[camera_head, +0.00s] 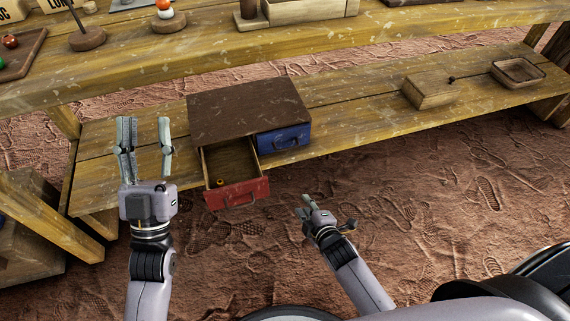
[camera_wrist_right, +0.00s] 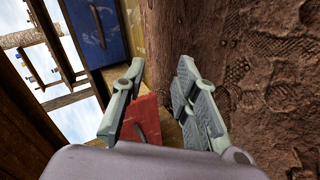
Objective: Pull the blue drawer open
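The blue drawer (camera_head: 284,138) is in the right half of a small brown-topped cabinet (camera_head: 248,104) on the lower shelf. Its front is flush with the cabinet, so it looks shut. A dark handle shows on its front. In the right wrist view the blue front (camera_wrist_right: 97,35) is at the upper left. My right gripper (camera_head: 302,207) is below and in front of the blue drawer, apart from it. Its two fingers (camera_wrist_right: 163,70) are apart with nothing between them. My left gripper (camera_head: 146,125) is open and empty, left of the cabinet.
The red drawer (camera_head: 237,193) beside the blue one is pulled out, with a small orange-yellow item (camera_head: 220,182) inside. It also shows between my right fingers' bases (camera_wrist_right: 142,120). A wooden box (camera_head: 430,91) and tray (camera_head: 518,71) sit right on the shelf.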

